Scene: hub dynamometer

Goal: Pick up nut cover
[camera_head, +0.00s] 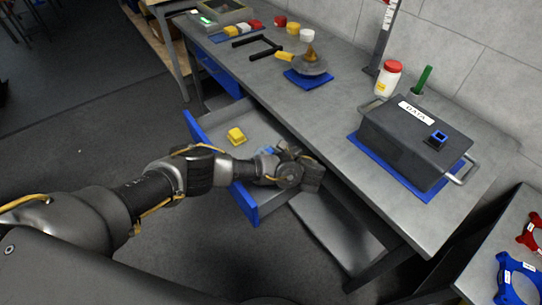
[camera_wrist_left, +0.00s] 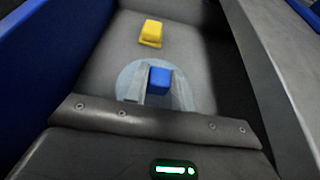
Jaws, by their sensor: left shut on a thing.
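My left gripper (camera_head: 290,174) reaches over the open drawer (camera_head: 220,178) in the head view, and its fingertips are hard to make out there. In the left wrist view, the left gripper (camera_wrist_left: 159,86) is shut on a small blue block-shaped nut cover (camera_wrist_left: 159,79), which sits between the two fingers. A yellow nut cover (camera_head: 236,136) lies on the drawer floor, apart from the gripper; it also shows in the left wrist view (camera_wrist_left: 151,32), beyond the fingers. My right gripper is not in view.
The grey workbench (camera_head: 330,118) stands above the drawer, its front edge close to my gripper. On it are a dark box labelled DATA (camera_head: 405,140) on a blue mat, a red-lidded jar (camera_head: 388,78) and a tool on another blue mat (camera_head: 305,80). Blue and red parts lie at lower right.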

